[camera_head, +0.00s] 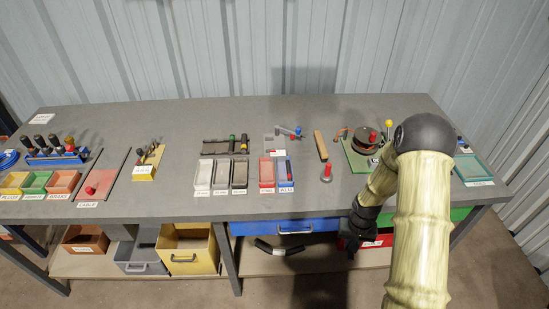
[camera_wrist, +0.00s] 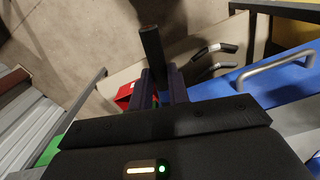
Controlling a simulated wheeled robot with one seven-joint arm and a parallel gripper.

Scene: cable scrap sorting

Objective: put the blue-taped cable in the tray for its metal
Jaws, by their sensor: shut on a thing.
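My gripper (camera_head: 352,238) hangs at the front of the bench, below the tabletop edge. In the wrist view my gripper (camera_wrist: 163,90) is shut on a dark, straight cable-like piece (camera_wrist: 151,46) that sticks up past the fingers and ends in a brownish tip. Three grey trays (camera_head: 203,190), a red tray (camera_head: 267,184) and a blue tray (camera_head: 286,184) stand on the bench. Their labels are too small to read surely.
A blue drawer front (camera_head: 262,228) with a metal handle is left of my gripper. A red bin (camera_head: 376,242) is close by. A bent black piece (camera_head: 280,248) lies below. The bench (camera_head: 330,205) has a bare strip at its front edge.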

